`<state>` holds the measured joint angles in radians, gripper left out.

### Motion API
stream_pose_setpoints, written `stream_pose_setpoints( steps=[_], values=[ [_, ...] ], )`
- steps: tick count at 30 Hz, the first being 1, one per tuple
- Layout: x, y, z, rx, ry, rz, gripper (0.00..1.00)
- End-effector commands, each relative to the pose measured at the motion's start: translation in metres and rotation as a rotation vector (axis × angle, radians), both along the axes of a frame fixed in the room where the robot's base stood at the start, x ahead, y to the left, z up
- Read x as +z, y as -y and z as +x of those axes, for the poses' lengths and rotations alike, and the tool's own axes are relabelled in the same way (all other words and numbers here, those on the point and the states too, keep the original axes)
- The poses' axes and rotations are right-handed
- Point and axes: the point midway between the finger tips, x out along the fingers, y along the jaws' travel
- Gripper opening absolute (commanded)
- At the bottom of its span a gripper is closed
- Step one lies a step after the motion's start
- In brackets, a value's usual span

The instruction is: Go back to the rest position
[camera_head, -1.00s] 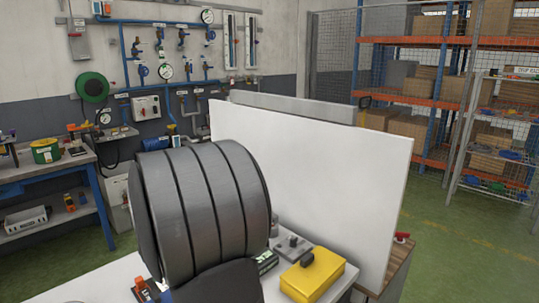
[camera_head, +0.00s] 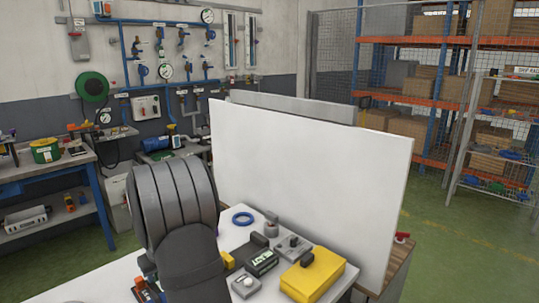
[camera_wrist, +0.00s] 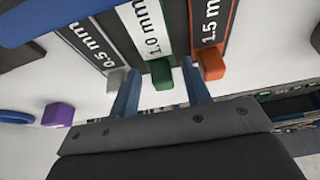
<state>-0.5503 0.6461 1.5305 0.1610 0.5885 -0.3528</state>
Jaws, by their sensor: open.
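My gripper (camera_wrist: 159,74) is open, with its two blue fingers apart and nothing held between them. A green tab (camera_wrist: 161,74) under the "1.0 mm" label shows between the fingertips in the wrist view; I cannot tell how far away it is. A grey tab (camera_wrist: 115,80) under "0.5 mm" is by the left finger, and an orange tab (camera_wrist: 209,62) under "1.5 mm" is by the right finger. In the head view my dark grey arm stands at centre left and hides the gripper.
On the white table lie a blue ring (camera_head: 243,218), a box with a "READY" display (camera_head: 262,263), a small grey button box (camera_head: 245,286) and a yellow case (camera_head: 313,275). A white upright panel (camera_head: 310,190) stands behind. A purple block (camera_wrist: 58,114) shows in the wrist view.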

Motion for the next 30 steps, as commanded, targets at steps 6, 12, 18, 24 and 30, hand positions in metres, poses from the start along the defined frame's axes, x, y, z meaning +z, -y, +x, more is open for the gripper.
stream_pose_setpoints(
  steps=[6,12,18,24,30],
  values=[
    [0.018,0.02,-0.02,-0.001,0.004,0.003,0.44],
    [0.049,0.03,-0.029,-0.001,0.003,0.002,0.44],
    [0.082,0.039,-0.039,0.0,0.003,0.002,0.44],
    [0.116,0.049,-0.049,-0.001,0.004,0.003,0.44],
    [0.153,0.06,-0.059,-0.001,0.004,0.003,0.44]
  ],
)
